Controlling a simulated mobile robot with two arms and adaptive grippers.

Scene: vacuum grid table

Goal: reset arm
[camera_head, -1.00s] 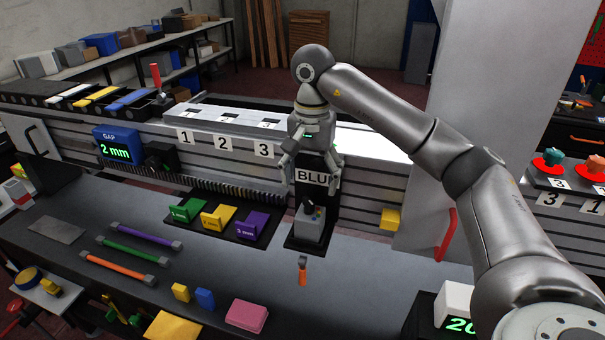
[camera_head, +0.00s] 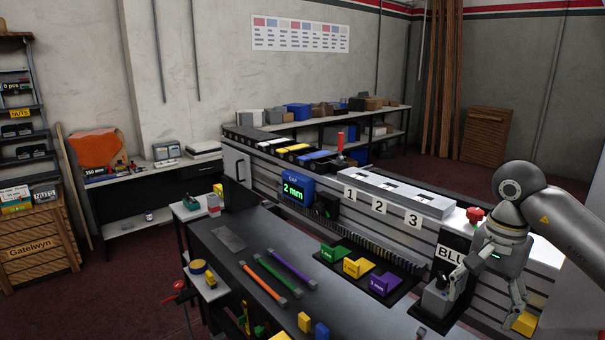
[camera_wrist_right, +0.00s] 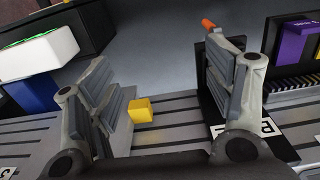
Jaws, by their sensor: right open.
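My right gripper (camera_head: 487,287) is at the right edge of the head view, in front of the slatted front of the bench and just right of the "BLU" sign (camera_head: 450,253). Its fingers are spread with nothing between them; the right wrist view also shows the open, empty fingers (camera_wrist_right: 165,88). My left gripper is not in view.
A grey control box (camera_head: 436,298) stands close to the left finger. A yellow block (camera_head: 524,323) lies below the right finger and shows beyond the fingers in the wrist view (camera_wrist_right: 141,110). A red knob (camera_head: 474,214) sits behind the wrist. Coloured bars (camera_head: 259,284) lie on the table.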

